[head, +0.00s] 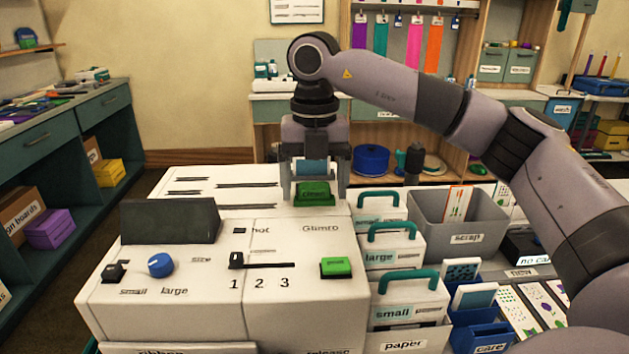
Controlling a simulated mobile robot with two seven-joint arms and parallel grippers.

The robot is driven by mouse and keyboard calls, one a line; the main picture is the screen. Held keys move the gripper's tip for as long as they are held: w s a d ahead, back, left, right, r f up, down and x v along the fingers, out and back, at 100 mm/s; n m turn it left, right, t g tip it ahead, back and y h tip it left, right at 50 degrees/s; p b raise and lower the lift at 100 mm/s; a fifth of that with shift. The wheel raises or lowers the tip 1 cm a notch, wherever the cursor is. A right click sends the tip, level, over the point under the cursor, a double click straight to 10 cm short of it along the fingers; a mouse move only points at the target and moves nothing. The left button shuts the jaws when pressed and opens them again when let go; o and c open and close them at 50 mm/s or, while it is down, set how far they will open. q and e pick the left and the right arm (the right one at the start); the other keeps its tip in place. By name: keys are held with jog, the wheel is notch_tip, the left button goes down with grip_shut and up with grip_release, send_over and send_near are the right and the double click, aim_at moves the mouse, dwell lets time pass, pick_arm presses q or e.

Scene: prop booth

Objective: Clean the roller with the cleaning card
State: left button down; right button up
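The white card printer (190,290) stands in front of me, with its lid closed at the back. No roller shows; if it is inside, the casing hides it. My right gripper (316,192) points down at the back of the printer, its fingers spread on either side of a green block (314,196). I see no clear grip on the block. A small blue patch shows between the fingers; I cannot tell what it is. A blue box labelled "care" (482,338) holds a pale card (473,298); I cannot tell whether this is the cleaning card. My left gripper is out of view.
The printer has a blue knob (160,265), a slider (237,260) and a green button (335,267). White cases with teal handles (405,300) stand to its right, beside a grey scrap bin (450,238). My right arm spans the right side. Shelves stand left and behind.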

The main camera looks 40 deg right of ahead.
jog(key=shift+r, duration=3.6)
